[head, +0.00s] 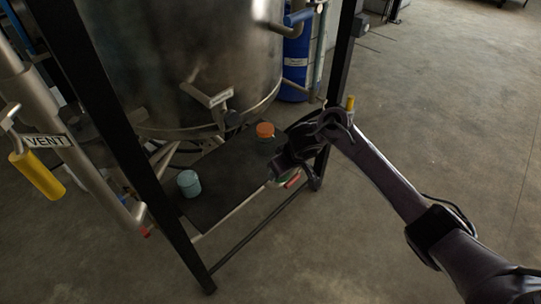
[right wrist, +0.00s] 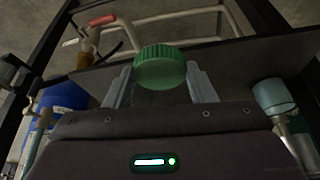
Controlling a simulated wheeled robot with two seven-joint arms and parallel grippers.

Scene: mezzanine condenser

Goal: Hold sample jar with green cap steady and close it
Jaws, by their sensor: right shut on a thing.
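The green cap (right wrist: 160,66) with a ribbed side sits between the two fingers of my right gripper (right wrist: 161,84) in the right wrist view. The gripper is shut on this cap. The jar body under the cap is hidden, so I cannot tell how the cap sits on it. In the head view my right gripper (head: 281,170) is at the right end of the dark shelf, and it hides most of what it holds. My left gripper is not in view.
A jar with an orange cap (head: 265,130) and a teal-capped jar (head: 189,180) stand on the dark shelf (head: 222,190). A steel tank (head: 180,60) rises behind, with black frame posts around. A red handle (head: 293,181) is close to my right gripper. Open floor lies right.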

